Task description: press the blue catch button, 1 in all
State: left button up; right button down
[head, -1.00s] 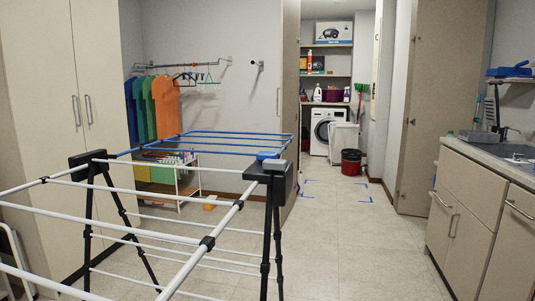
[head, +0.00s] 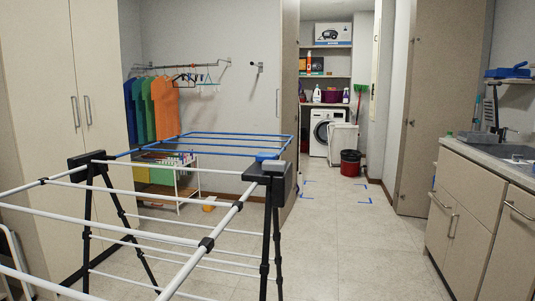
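A drying rack (head: 207,243) with white and blue rails and black joints stands unfolded in the left foreground of the head view. A small blue piece (head: 266,156), which looks like the catch button, sits on top of the black joint block (head: 270,173) at the rack's right side. Neither of my grippers is in view, so nothing of mine touches the rack.
A counter with a sink (head: 515,152) runs along the right. Tall cabinets (head: 85,110) stand at the left. Blue corner marks (head: 364,201) lie on the floor before a washing machine (head: 322,130) and a dark red bin (head: 350,163). The tiled floor between rack and counter is clear.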

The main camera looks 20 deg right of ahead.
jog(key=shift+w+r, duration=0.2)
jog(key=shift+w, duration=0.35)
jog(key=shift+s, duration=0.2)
